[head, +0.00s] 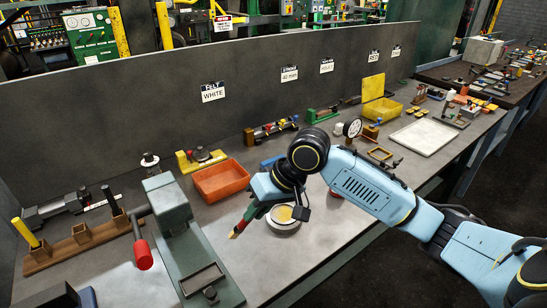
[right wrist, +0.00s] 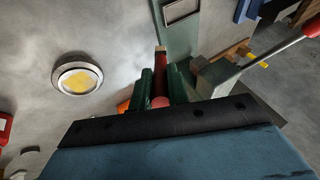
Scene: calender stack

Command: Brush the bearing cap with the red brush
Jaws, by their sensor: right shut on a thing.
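The bearing cap (head: 285,222) appears to be the round silver piece with a yellow face on the bench. It also shows in the right wrist view (right wrist: 77,77), apart from the fingers. My right gripper (head: 240,229) is beside the cap on its left, pointing down and left. In the right wrist view its green fingers (right wrist: 160,90) are shut on the red brush (right wrist: 160,101), which shows a red part and a brownish end. The rest of the brush is hidden by the fingers and the gripper body. My left gripper is not in view.
A green press (head: 170,208) with a red-handled lever (head: 143,254) stands left of my right gripper. An orange tray (head: 221,181) lies behind. A wooden rack (head: 80,243) is at the left. A white tray (head: 424,137) lies further right. A grey partition runs along the back.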

